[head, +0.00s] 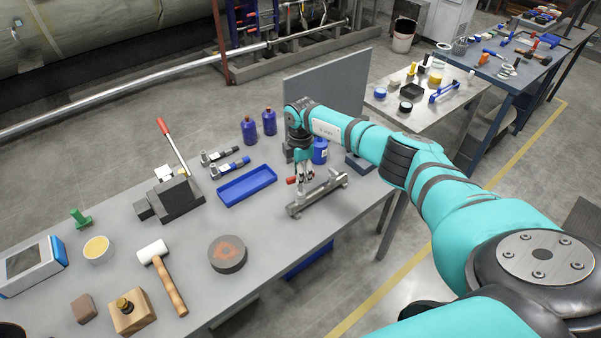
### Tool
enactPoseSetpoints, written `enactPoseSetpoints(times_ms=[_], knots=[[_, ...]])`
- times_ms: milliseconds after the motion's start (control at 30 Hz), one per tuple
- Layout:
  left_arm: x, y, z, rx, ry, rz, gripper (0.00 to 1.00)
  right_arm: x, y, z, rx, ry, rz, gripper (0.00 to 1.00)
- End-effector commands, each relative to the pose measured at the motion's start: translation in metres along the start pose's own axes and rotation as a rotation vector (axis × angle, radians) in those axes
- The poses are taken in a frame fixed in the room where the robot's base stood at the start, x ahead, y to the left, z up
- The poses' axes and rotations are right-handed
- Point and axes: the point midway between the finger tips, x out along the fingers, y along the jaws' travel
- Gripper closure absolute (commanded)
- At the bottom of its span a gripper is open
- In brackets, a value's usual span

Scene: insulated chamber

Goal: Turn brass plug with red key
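A brass plug (124,304) stands in a wooden block (131,316) at the near left of the grey table. A small red piece (291,181) shows beside my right gripper, above a grey metal fixture (319,194); it may be the red key, but it is too small to be sure. My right gripper (306,180) points down at the fixture, far to the right of the brass plug. Its fingers are too small to show whether they are open or shut on something. My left gripper is not in view.
Blue bottles (249,130) stand behind. A grey upright panel (330,82) borders the back edge.

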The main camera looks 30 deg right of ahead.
Motion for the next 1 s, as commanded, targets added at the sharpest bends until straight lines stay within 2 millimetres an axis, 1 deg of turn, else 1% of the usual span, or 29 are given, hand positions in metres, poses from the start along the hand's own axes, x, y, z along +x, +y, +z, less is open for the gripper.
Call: enactPoseSetpoints(times_ms=[167,233,500,633,733,1000], knots=[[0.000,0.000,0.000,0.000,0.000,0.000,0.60,-0.001,0.000,0.000,-0.001,0.000,-0.001,0.71],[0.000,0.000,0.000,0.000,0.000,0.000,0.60,-0.005,0.000,0.000,-0.001,0.000,0.000,0.71],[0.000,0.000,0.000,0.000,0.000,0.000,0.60,-0.036,0.001,0.001,-0.001,0.000,0.001,0.71],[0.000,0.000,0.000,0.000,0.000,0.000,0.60,-0.047,0.000,0.000,-0.001,-0.001,0.000,0.71],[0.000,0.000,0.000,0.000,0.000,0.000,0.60,-0.050,0.000,0.000,-0.002,-0.001,-0.001,0.71],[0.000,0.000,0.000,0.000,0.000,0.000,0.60,-0.050,0.000,0.000,-0.001,-0.001,-0.001,0.71]])
